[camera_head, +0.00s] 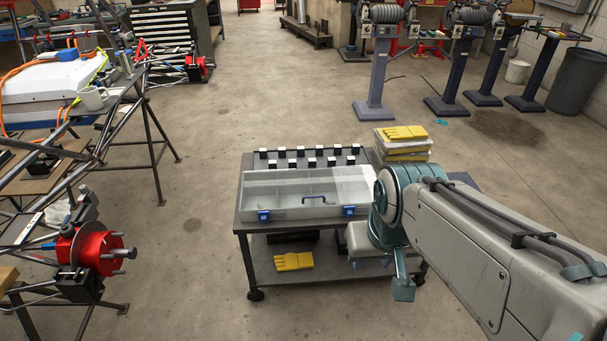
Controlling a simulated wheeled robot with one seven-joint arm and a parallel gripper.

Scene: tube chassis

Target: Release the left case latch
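A clear-lidded case (305,194) with a pale grey body lies closed on top of a dark cart. Its left latch (263,215) is a small blue piece on the front edge, near the left corner. A matching blue right latch (349,211) is near the front right corner. My gripper (380,277) hangs at the cart's front right, to the right of and lower than the left latch. Its teal fingers look spread apart with nothing visible between them. My arm hides the case's right end. The latch's exact position is too small to tell.
The cart (243,225) carries rows of black-and-white blocks (310,158) behind the case and stacked yellow-topped boxes (403,140) at right. A tube chassis (120,110) stands at left. The floor between is clear.

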